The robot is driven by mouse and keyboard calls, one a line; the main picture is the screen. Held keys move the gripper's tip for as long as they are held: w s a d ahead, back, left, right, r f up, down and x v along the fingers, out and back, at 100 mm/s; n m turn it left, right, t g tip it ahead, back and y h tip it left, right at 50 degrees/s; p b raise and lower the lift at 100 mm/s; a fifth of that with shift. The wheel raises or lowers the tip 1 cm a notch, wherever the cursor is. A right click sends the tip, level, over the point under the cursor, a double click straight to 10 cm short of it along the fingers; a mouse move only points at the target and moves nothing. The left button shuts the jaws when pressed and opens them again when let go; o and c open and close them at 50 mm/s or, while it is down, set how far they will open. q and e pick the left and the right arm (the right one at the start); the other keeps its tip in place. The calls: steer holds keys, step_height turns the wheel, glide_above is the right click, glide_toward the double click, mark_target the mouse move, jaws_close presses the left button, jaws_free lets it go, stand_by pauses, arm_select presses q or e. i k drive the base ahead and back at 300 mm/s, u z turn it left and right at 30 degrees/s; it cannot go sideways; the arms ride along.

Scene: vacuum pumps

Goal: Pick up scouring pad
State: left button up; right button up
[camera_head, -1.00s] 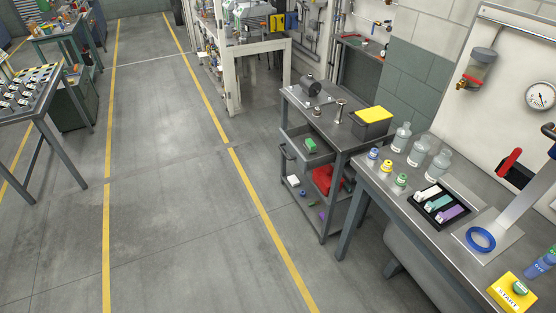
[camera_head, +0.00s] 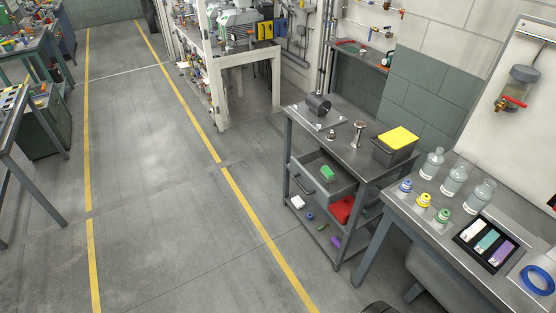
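A small green block (camera_head: 327,173), which looks like the scouring pad, lies in the open drawer (camera_head: 309,184) of a grey cart. The drawer sticks out from the cart's left side, below its top. Its inside is visible from above and nothing covers the green block. Neither of my grippers is in view.
The cart (camera_head: 346,150) carries a dark cylinder, metal parts and a black bin with a yellow top (camera_head: 396,147). Its lower shelves hold a red cloth (camera_head: 341,208) and small items. A workbench (camera_head: 430,236) with bottles stands at right. The floor left of the cart is clear.

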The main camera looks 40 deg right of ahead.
mark_target(325, 173)
steer(key=z, duration=0.1)
steer(key=i, duration=0.95)
steer(key=z, duration=0.3)
